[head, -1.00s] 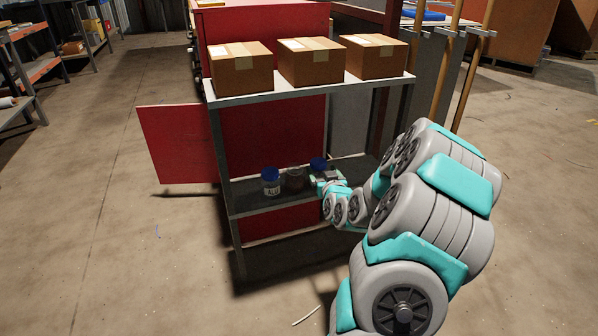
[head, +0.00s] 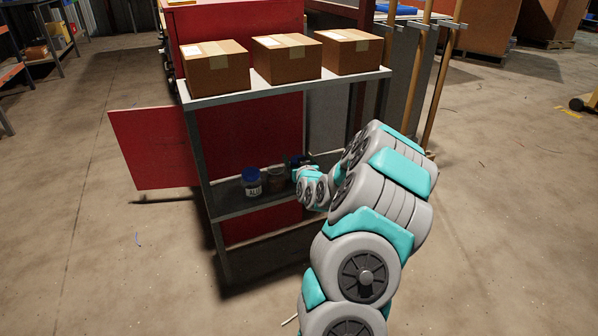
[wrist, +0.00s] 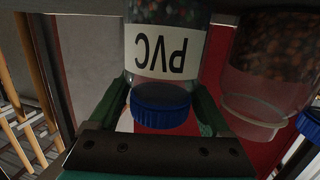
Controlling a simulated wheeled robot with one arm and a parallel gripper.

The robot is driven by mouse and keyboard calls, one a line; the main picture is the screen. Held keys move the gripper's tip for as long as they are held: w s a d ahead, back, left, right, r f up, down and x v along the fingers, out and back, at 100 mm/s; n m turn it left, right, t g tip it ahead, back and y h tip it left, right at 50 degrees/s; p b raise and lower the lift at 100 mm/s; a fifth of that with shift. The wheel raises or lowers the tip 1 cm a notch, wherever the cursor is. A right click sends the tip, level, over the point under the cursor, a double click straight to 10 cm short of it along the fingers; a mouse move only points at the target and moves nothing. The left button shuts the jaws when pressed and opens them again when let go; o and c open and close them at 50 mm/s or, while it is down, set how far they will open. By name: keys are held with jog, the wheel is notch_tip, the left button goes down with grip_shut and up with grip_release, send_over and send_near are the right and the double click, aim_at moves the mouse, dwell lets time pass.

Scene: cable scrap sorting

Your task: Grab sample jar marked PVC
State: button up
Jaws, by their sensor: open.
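The jar marked PVC (wrist: 164,50) fills the middle of the wrist view, upside down in the picture. It has a white label, a blue lid (wrist: 161,108) and mixed coloured bits inside. My gripper (wrist: 165,95) is open, with one green finger on each side of the jar; I cannot tell whether they touch it. In the head view my gripper (head: 302,172) reaches to the lower shelf (head: 232,206) and hides most of this jar.
A jar of brown granules (wrist: 268,65) stands close beside the PVC jar; it also shows in the head view (head: 276,180). A blue-lidded jar with a white label (head: 251,183) stands further left. Cardboard boxes (head: 286,60) sit on the top shelf above. A red panel (head: 150,148) juts out left.

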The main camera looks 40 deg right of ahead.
jog(key=shift+w, duration=0.1)
jog(key=c, duration=1.2)
